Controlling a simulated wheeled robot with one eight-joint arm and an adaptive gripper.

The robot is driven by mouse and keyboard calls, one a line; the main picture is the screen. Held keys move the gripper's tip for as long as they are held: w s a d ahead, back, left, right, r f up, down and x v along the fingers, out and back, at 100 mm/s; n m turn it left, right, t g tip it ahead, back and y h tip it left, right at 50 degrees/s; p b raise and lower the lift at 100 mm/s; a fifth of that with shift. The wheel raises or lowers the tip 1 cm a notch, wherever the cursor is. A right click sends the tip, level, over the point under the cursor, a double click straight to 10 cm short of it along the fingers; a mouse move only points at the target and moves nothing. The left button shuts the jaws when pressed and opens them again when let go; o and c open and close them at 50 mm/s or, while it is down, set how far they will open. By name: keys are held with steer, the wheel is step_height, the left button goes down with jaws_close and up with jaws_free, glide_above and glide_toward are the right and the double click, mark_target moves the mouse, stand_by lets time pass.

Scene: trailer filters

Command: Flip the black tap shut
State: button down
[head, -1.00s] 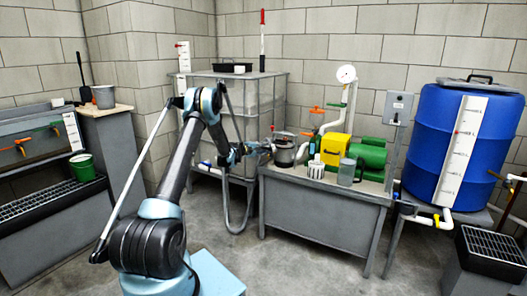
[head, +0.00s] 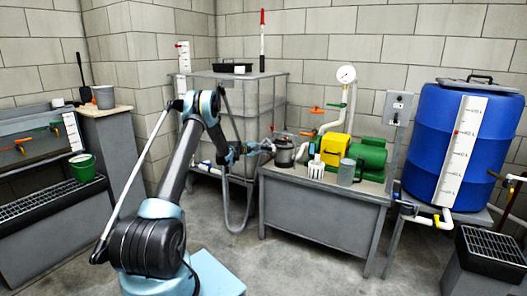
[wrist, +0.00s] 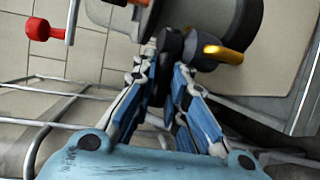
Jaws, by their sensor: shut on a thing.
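My gripper (wrist: 166,66) reaches to the left end of the grey bench in the head view (head: 264,147). In the wrist view its two fingers are closed together on a short black tap handle (wrist: 172,44), whose end shows just beyond the fingertips. The black tap sits against the side of a dark round filter pot (wrist: 240,18). The fingers hide part of the handle, so its exact angle is hard to tell. In the head view the pot (head: 284,154) stands beside my gripper, and the tap is too small to make out.
A yellow-orange lever (wrist: 222,53) is just right of the black tap, and a red knob (wrist: 40,29) is at upper left. The bench (head: 325,213) also carries a white pleated filter (head: 316,167), a grey cup (head: 346,172) and a green pump (head: 368,154). A caged tank (head: 250,100) stands behind.

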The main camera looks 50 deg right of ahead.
steer(key=shift+f, duration=0.1)
steer(key=c, duration=1.6)
jaws_free()
steer(key=v, duration=1.2)
